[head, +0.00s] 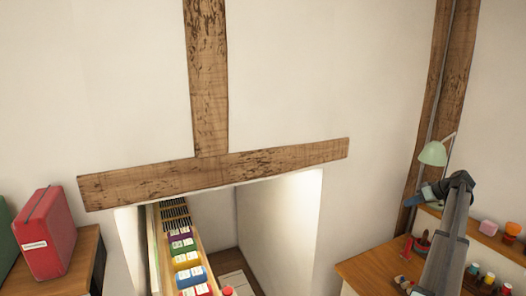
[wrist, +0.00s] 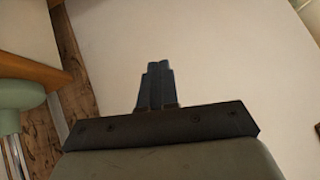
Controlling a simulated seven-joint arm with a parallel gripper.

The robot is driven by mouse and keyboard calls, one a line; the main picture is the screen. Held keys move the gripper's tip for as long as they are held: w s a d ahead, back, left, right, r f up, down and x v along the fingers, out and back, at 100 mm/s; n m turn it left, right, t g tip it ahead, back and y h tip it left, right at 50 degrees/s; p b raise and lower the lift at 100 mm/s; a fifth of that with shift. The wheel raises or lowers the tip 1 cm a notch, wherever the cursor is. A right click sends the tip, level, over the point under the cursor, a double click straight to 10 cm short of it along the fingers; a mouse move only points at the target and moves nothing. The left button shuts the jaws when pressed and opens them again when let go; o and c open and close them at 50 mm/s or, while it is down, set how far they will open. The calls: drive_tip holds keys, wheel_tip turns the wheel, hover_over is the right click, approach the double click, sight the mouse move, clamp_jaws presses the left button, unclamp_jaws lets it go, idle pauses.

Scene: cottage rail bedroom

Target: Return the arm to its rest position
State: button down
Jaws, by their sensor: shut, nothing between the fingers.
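My gripper (wrist: 157,72) is shut and empty, its two dark fingers together in the wrist view with pale wall beyond them. In the head view my arm rises at the right edge of the picture and bends left at its top. My gripper (head: 409,201) shows small there, in front of the wooden post and just below the green lamp. Its fingers are too small to make out in that view.
A green lamp (head: 433,153) is close to my arm; it also shows in the wrist view (wrist: 20,92). A wooden desk (head: 365,268) and a shelf with small jars (head: 489,228) flank my arm. A red case (head: 48,235) stands left. An alcove holds a rail of coloured boxes (head: 187,260).

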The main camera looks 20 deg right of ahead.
drive_tip(key=w+a+f+g+y, duration=0.1)
drive_tip(key=w+a+f, duration=0.25)
drive_tip(key=a, duration=0.85)
drive_tip(key=w+a+f+y, duration=0.15)
drive_tip(key=a+f, duration=0.35)
drive_tip(key=a, duration=0.6)
drive_tip(key=w+a+f+g+y, duration=0.1)
drive_tip(key=w+a+f, duration=0.3)
drive_tip(key=a, duration=0.8)
drive_tip(key=s+a+f+m+g, duration=0.1)
drive_tip(key=s+a+f+g, duration=0.25)
drive_tip(key=a+f, duration=1.25)
drive_tip(key=s+a+f+g+h, duration=0.2)
drive_tip(key=s+a+f+g, duration=0.3)
drive_tip(key=s+a+f, duration=1.1)
drive_tip(key=s+a+f+n+g+h, duration=0.1)
drive_tip(key=s+f, duration=0.4)
drive_tip(key=s, duration=0.5)
drive_tip(key=s+a+f+g+h, duration=0.3)
drive_tip(key=s+a+f, duration=0.3)
drive_tip(key=s, duration=0.4)
drive_tip(key=shift+s+a+f+n+g, duration=0.2)
drive_tip(key=shift+s+a+n+g, duration=0.15)
drive_tip(key=shift+n+g, duration=0.1)
